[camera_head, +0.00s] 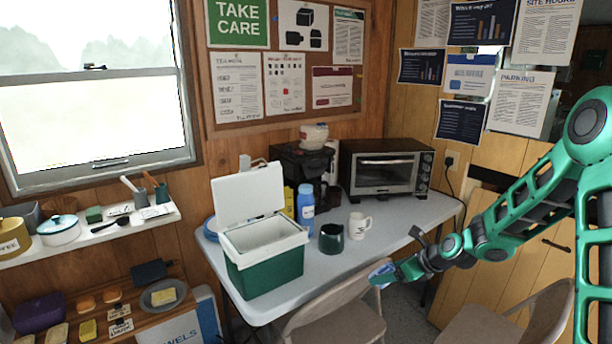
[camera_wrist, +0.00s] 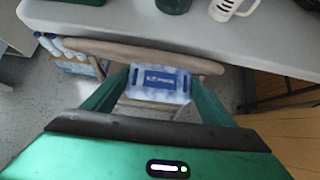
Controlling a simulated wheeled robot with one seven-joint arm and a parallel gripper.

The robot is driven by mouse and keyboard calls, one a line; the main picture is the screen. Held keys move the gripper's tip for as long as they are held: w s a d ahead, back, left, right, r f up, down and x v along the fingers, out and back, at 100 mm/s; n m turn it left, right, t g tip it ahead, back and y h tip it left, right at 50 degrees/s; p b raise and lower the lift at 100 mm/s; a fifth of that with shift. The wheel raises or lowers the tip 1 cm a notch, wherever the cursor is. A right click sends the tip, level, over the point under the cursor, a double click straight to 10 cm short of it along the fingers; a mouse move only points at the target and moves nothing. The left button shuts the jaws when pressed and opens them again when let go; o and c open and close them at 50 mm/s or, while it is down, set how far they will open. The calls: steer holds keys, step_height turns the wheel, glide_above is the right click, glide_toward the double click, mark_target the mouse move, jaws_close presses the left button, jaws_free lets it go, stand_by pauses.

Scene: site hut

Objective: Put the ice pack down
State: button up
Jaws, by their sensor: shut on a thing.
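The ice pack (camera_wrist: 160,83) is a pale blue and white block with a dark blue label. It is between the two fingers of my gripper (camera_wrist: 158,92) in the wrist view. In the head view the ice pack (camera_head: 382,273) shows as a small pale blue shape at the tip of my gripper (camera_head: 388,276). My gripper is shut on it, in front of the table's front edge and above a chair. A green and white cooler box (camera_head: 265,262) stands on the left part of the table (camera_head: 345,262) with its lid up.
A dark green mug (camera_head: 331,238), a white mug (camera_head: 360,224) and a blue bottle (camera_head: 306,204) stand right of the cooler. A toaster oven (camera_head: 386,170) is behind. Folding chairs (camera_head: 335,318) stand in front. The table's right front is clear.

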steer(key=s+d+f+m+t+h, duration=0.1)
steer(key=s+d+f+m, duration=0.15)
steer(key=s+d, duration=0.3)
step_height(320, 180, up, 13)
steer(key=w+m+h, duration=0.1)
steer(key=w+h, duration=0.1)
steer(key=shift+w+a+m+t, duration=0.2)
steer(key=shift+a+m+t, duration=0.1)
steer(key=shift+a+m, duration=0.05)
steer(key=shift+f, duration=0.1)
